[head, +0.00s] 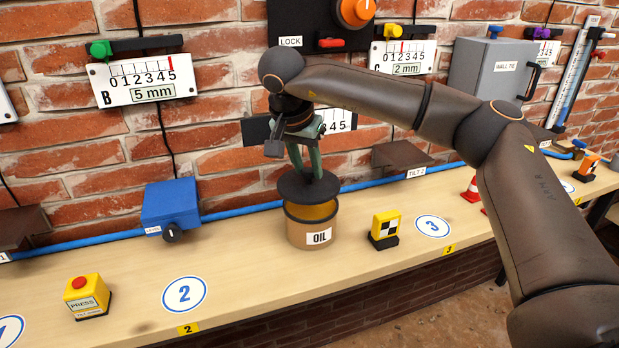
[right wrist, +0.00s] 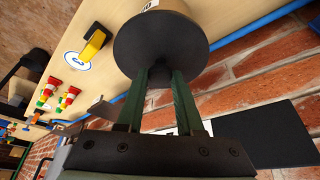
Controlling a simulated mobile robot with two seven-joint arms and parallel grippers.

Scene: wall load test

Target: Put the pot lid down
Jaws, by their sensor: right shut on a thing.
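The pot lid (head: 307,187) is a round dark disc, held just above the open top of a tan pot labelled OIL (head: 309,231). A strip of the pot's yellowish inside shows below the lid, so the lid looks slightly raised. My right gripper (head: 314,172) comes from above, its green fingers shut on the lid's top. In the right wrist view the lid (right wrist: 160,45) fills the top middle, with the fingers (right wrist: 160,82) reaching to its centre; the handle between them is hidden. My left gripper is not in view.
The pot stands on a wooden shelf (head: 240,262) against a brick wall. A blue pipe (head: 240,207) runs behind. The shelf around circle 2 (head: 184,294) is clear.

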